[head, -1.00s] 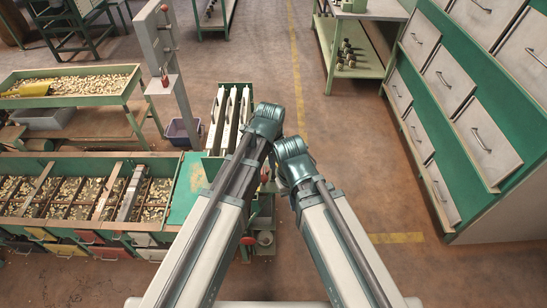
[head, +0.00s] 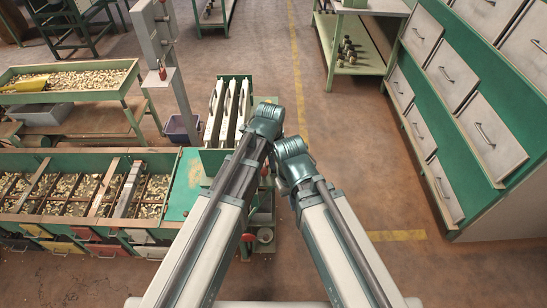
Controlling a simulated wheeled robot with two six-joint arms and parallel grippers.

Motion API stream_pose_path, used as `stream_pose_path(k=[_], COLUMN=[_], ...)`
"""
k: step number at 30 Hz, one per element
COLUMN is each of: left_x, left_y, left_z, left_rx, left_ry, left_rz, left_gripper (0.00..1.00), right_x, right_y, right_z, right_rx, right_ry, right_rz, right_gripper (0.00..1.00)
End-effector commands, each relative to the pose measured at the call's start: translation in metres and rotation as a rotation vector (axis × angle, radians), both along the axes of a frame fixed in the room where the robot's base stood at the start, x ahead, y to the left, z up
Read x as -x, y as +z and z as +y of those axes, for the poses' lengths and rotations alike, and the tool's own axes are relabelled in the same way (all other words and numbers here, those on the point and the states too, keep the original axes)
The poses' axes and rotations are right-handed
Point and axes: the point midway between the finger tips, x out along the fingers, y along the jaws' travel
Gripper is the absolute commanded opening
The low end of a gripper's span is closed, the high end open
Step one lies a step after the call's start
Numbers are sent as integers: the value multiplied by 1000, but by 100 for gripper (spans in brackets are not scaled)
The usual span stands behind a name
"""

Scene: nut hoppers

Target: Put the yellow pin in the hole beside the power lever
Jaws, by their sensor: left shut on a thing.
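My two arms rise from the bottom of the head view. The left arm's bent joint is at the upper middle, and the right arm's joint is just right of it and lower. Both grippers are hidden behind the arms; no fingertips show. I cannot make out the yellow pin or its hole. A grey post (head: 154,38) stands at the upper left. A small red piece (head: 162,71) sits on its front; I cannot tell whether it belongs to the power lever.
Compartmented nut hoppers (head: 180,205) stand at the left, with a raised nut tray (head: 110,92) behind. A green rack (head: 212,160) with white upright panels stands by my left arm. A drawer cabinet (head: 466,205) fills the right. Floor between is clear.

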Motion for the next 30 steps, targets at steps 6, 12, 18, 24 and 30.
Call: stream_pose_path(k=[6,12,18,24,30], left_x=[0,0,0,0,0], left_y=[-11,-16,-15,-15,-15], left_z=[0,0,0,0,0], left_rx=[0,0,0,0,0], left_ry=[0,0,0,0,0], left_rz=[0,0,0,0,0], left_gripper=[0,0,0,64,74], right_x=[0,0,0,0,0], right_y=[-11,-16,-15,-15,-15], right_z=[0,0,0,0,0], right_rx=[0,0,0,0,0], right_ry=[0,0,0,0,0], right_rz=[0,0,0,0,0], right_gripper=[0,0,0,0,0])
